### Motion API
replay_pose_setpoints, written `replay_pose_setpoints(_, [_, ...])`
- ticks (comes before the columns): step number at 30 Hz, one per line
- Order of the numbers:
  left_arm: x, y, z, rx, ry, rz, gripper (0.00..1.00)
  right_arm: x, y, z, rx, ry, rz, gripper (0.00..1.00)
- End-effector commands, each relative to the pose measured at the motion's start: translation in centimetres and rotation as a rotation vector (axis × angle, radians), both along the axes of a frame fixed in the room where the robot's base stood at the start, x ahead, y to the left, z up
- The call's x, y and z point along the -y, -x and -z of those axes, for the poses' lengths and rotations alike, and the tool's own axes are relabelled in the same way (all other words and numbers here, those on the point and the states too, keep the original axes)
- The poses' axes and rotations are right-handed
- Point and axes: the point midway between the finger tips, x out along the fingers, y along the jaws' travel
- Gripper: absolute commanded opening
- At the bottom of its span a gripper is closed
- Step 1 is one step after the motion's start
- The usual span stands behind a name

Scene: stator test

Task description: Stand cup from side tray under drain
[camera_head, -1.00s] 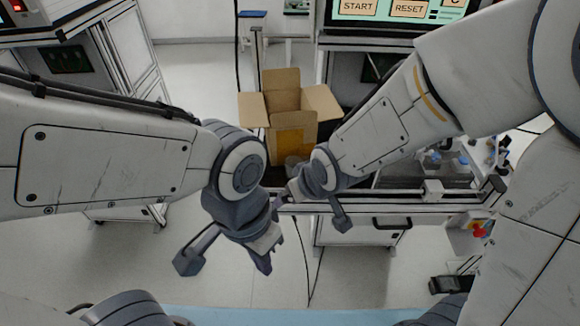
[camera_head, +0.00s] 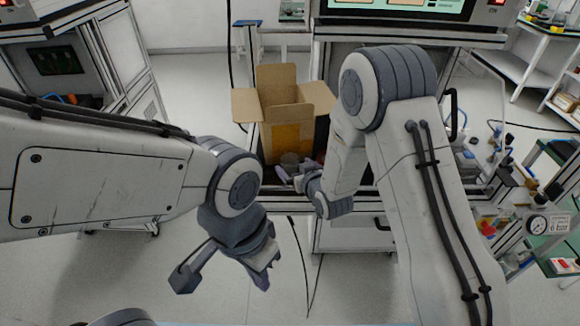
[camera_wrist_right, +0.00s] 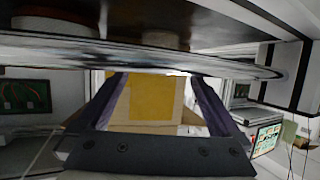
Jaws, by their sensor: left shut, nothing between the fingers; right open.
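A small round grey-brown object (camera_head: 289,159), which may be the cup, shows at the front of the cardboard box in the head view. My right gripper (camera_head: 285,177) is open just below it in the picture; I cannot tell whether they touch. In the right wrist view my right gripper (camera_wrist_right: 156,82) has its two dark fingers spread with nothing clearly between them. A broad shiny rim or plate crosses that view above the fingers. My left gripper (camera_head: 266,274) is shut and empty over the floor. I cannot pick out the side tray or the drain.
An open cardboard box (camera_head: 287,112) with a yellow panel stands behind my right gripper. A screen (camera_head: 400,8) is at the top. A pressure gauge (camera_head: 537,224) and a green-topped bench are at the right.

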Motion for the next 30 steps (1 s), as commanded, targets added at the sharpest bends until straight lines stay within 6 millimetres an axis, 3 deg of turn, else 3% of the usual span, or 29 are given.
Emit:
replay_pose_setpoints(12, [0.0,0.0,-1.5,0.000,0.000,0.000,0.00,-1.3,-4.2,2.2,0.000,0.000,0.000,1.00])
replay_pose_setpoints(21, [0.0,0.0,-1.5,0.000,0.000,0.000,0.00,-1.5,-4.5,2.5,-0.001,0.000,0.000,1.00])
replay_pose_setpoints(27, [0.0,0.0,-1.5,0.000,0.000,0.000,0.00,-1.5,-4.5,2.4,-0.001,0.000,0.000,0.23])
replay_pose_setpoints(29, [0.0,0.0,-1.5,0.000,0.000,0.000,0.00,-1.5,-4.5,2.4,0.000,0.000,0.000,0.09])
replay_pose_setpoints(30, [0.0,0.0,-1.5,0.000,0.000,0.000,0.00,-1.5,-4.5,2.4,0.000,0.000,0.000,0.09])
